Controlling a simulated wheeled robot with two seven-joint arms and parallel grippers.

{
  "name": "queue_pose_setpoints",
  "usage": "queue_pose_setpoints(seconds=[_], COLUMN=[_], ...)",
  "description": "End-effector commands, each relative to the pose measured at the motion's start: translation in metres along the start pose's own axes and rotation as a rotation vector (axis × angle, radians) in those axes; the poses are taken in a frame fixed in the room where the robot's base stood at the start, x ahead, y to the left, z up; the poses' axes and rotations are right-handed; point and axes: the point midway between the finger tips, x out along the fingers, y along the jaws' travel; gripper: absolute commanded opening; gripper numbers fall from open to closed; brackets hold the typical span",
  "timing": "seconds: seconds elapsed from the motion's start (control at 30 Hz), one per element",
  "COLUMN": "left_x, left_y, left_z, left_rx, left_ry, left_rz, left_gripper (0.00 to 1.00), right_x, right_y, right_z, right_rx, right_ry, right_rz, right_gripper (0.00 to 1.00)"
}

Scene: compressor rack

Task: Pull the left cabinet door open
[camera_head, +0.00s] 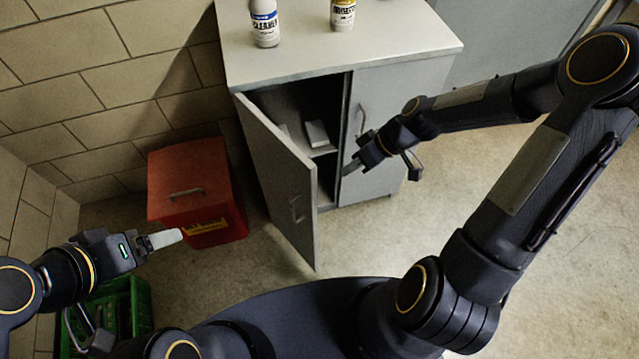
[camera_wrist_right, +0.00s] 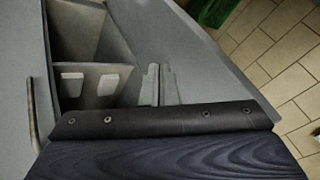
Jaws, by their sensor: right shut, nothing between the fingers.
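The grey cabinet (camera_head: 395,95) stands ahead under a light top. Its left door (camera_head: 275,170) is ajar, swung out toward me, with a bar handle (camera_head: 296,208) on its outer face. My right gripper (camera_head: 349,168) is shut and empty in front of the opening, to the right of the door's free edge. In the right wrist view its fingers (camera_wrist_right: 160,84) are together in front of the door's inner face (camera_wrist_right: 190,50); contact is unclear. My left gripper (camera_head: 165,238) is left of the door, well apart from it; its finger gap does not show.
The right door stays closed, with its handle (camera_head: 362,118) near my right gripper. Small pale boxes (camera_head: 317,133) sit inside. Two bottles (camera_head: 265,22) stand on top. A red box (camera_head: 190,185) and green crate (camera_head: 130,300) are at left. Floor right of the cabinet is clear.

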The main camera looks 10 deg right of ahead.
Motion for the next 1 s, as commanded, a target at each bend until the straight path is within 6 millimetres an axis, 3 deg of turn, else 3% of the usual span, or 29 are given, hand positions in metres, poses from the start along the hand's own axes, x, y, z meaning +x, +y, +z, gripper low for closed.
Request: queue_pose_setpoints(seconds=[0.1, 0.3, 0.6, 1.0], left_x=[0.000, -0.002, -0.006, -0.006], left_y=[0.000, 0.001, 0.003, 0.003], left_z=[0.000, -0.001, -0.003, -0.003], left_rx=[0.000, 0.000, 0.000, 0.000], left_ry=[0.000, 0.000, 0.001, 0.001], left_rz=[0.000, 0.000, 0.000, 0.000], left_gripper=[0.79, 0.79, 0.79, 0.79], right_x=[0.029, 0.064, 0.078, 0.079], right_y=[-0.002, -0.007, -0.035, -0.036], right_z=[0.001, -0.001, 0.000, 0.000], right_rx=[0.000, -0.001, 0.001, 0.001], right_ry=[-0.003, -0.002, 0.000, 0.000], right_rz=[-0.007, -0.003, 0.000, 0.001], right_gripper=[0.00, 0.00, 0.00, 0.00])
